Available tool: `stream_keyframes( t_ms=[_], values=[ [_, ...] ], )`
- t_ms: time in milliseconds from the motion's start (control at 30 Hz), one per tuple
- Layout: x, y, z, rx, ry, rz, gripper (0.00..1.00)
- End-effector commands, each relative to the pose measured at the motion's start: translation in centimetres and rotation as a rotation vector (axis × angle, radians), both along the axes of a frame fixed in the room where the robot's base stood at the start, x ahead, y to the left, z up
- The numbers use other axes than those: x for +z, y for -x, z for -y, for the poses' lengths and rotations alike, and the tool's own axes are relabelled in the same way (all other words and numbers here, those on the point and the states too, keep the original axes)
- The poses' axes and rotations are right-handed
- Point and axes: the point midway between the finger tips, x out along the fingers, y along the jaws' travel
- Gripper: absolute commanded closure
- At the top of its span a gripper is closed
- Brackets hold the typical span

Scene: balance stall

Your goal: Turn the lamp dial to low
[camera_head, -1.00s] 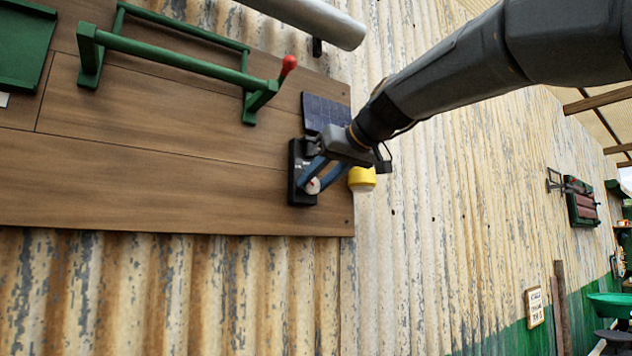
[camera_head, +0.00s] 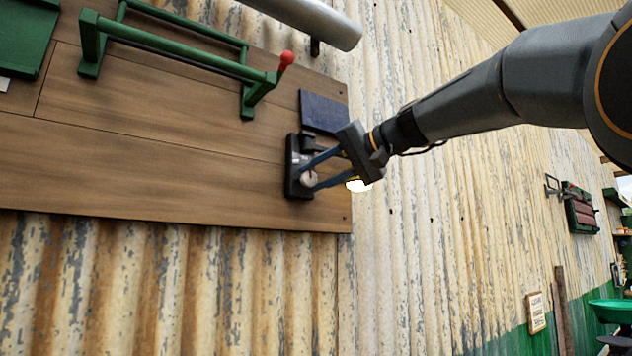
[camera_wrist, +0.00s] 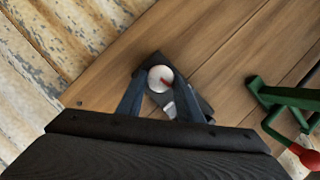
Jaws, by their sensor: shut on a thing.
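The lamp dial is a round white knob (camera_head: 309,178) with a red pointer mark, on a small black plate (camera_head: 291,180) fixed to the wooden board. My gripper (camera_head: 311,171) reaches it from the right, its blue fingers on either side of the knob and shut on it. In the wrist view the dial (camera_wrist: 160,79) sits between the fingertips, its red mark pointing toward the lower right. The lamp (camera_head: 358,185) glows white just below my gripper and is partly hidden by it. Any setting labels on the plate are too small to read.
A dark solar panel (camera_head: 324,112) sits just above the dial plate. A green frame with a red-knobbed lever (camera_head: 286,59) stands out from the board at upper left. A grey pipe (camera_head: 310,20) runs above. The corrugated wall to the right is mostly clear.

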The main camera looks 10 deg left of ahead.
Motion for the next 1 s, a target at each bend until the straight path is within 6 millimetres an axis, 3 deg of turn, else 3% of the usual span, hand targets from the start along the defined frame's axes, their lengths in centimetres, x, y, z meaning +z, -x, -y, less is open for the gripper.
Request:
stream_keyframes(
  t_ms=[333,867,900,1000],
  values=[
    [-0.09,-0.19,0.18,-0.004,-0.088,-0.099,0.90],
    [-0.04,-0.15,0.16,-0.004,-0.101,-0.114,0.90],
    [-0.04,-0.15,0.16,-0.004,-0.101,-0.114,0.62],
    [-0.06,-0.13,0.13,-0.003,-0.101,-0.115,0.50]
  ],
)
